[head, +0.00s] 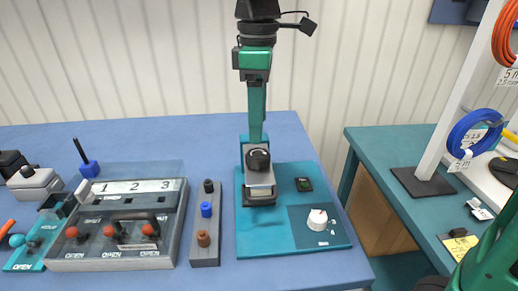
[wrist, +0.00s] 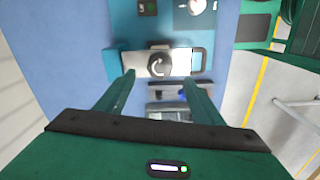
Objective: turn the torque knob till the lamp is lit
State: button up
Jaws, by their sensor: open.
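A white round knob (head: 317,219) with a small pointer mark sits on a darker panel with tick labels, on the teal board (head: 268,244); it looks like the torque knob. It is partly cut off at the top of the wrist view (wrist: 195,5). A small dark lamp housing (head: 303,184) with a green spot is behind it, also in the wrist view (wrist: 147,7); I cannot tell if it is lit. My gripper (head: 257,138) points down above a metal fixture with a black round cap (head: 258,159). In the wrist view its fingers (wrist: 160,77) are apart and empty, left and right of this cap (wrist: 160,65).
Left of the board stands a grey strip (head: 205,248) with several coloured knobs, then a numbered grey box (head: 120,255) with red-tipped levers. A teal side table (head: 400,150) with cable reels is at the right, across a gap.

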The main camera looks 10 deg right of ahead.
aim_at(259, 154)
notch_tip(259, 154, down, 8)
jog(key=shift+f, duration=0.1)
jog(key=shift+c, duration=0.6)
jog(key=c, duration=0.9)
jog(key=shift+d, duration=0.2)
jog(key=shift+a, duration=0.1)
